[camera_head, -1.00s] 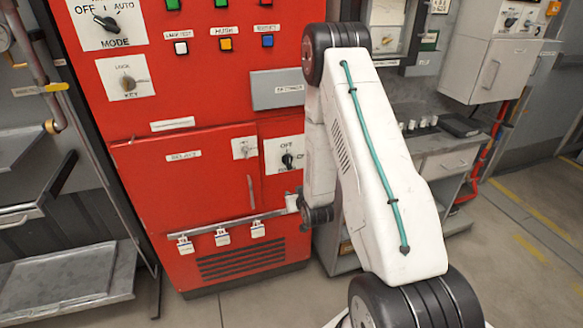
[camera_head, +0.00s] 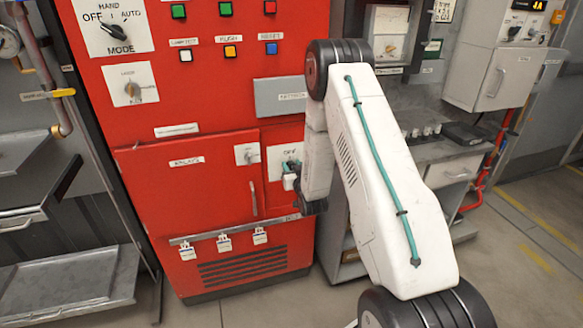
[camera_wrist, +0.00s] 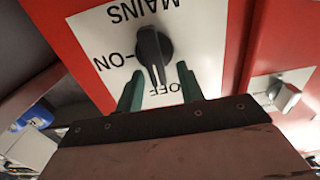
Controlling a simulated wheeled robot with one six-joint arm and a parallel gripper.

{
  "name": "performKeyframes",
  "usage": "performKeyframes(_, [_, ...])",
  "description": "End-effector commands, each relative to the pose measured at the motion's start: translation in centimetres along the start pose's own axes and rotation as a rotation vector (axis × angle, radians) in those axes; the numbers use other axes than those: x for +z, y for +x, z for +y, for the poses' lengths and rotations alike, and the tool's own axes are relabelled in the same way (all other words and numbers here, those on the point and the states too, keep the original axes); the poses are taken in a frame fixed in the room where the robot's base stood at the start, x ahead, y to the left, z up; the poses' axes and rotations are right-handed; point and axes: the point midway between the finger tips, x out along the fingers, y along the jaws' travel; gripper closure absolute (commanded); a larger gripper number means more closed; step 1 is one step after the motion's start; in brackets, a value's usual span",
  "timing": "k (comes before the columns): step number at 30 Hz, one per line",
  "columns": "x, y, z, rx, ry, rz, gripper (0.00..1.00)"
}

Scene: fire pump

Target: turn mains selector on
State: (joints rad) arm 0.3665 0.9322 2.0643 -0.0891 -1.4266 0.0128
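The mains selector (camera_wrist: 152,52) is a black pointer knob on a white plate (camera_wrist: 205,35) on the red cabinet. The wrist view shows the plate upside down, with MAINS, ON and OFF lettering. The knob's narrow end points at OFF. My gripper (camera_wrist: 159,84) has two green fingers, apart and empty, with the knob's narrow end between or just beyond their tips. I cannot tell whether they touch it. In the head view, my gripper (camera_head: 291,176) is in front of the plate (camera_head: 287,157) and hides the knob.
A key switch (camera_head: 247,154) sits left of the mains plate, on the red cabinet door (camera_head: 190,190). A grey box (camera_head: 279,97) is above the plate. A rail with several white tags (camera_head: 228,242) runs below. A grey workbench (camera_head: 455,165) stands to the right.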

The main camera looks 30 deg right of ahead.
Motion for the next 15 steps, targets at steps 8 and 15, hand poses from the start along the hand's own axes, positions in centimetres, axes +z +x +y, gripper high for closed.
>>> performKeyframes(8, [0.01,0.13,0.13,0.002,0.000,0.000,0.68])
performKeyframes(15, [0.10,0.09,0.12,0.001,0.000,-0.003,0.99])
